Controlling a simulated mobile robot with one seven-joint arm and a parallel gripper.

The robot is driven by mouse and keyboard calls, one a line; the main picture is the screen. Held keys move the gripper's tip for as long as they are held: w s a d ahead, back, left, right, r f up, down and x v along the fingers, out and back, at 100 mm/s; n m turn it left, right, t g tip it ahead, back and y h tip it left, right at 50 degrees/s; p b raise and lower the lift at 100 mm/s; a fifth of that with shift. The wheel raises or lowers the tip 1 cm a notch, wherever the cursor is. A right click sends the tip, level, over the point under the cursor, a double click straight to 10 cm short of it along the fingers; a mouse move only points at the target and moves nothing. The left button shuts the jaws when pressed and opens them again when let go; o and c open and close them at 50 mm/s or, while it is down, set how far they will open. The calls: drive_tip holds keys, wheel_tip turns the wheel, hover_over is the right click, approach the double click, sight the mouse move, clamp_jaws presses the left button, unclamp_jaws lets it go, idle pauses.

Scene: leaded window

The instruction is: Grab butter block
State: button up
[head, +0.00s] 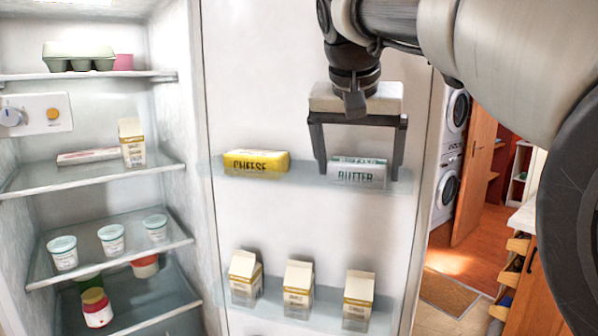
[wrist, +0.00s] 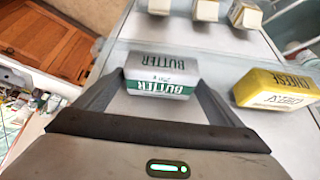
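The butter block (head: 358,173) is a white and green pack lettered BUTTER, lying on the upper shelf of the open fridge door. It also shows in the wrist view (wrist: 160,77). My gripper (head: 360,170) points down at it with the fingers spread wide, one on each side of the pack. The lower part of the block is behind the shelf's clear front lip.
A yellow cheese block (head: 256,162) lies left of the butter on the same door shelf (head: 310,182). Several cartons (head: 299,289) stand on the door shelf below. The fridge's inner shelves, with tubs (head: 112,239) and an egg box (head: 78,56), are at left.

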drive_tip(key=c, duration=1)
drive_tip(key=shift+r, duration=0.15)
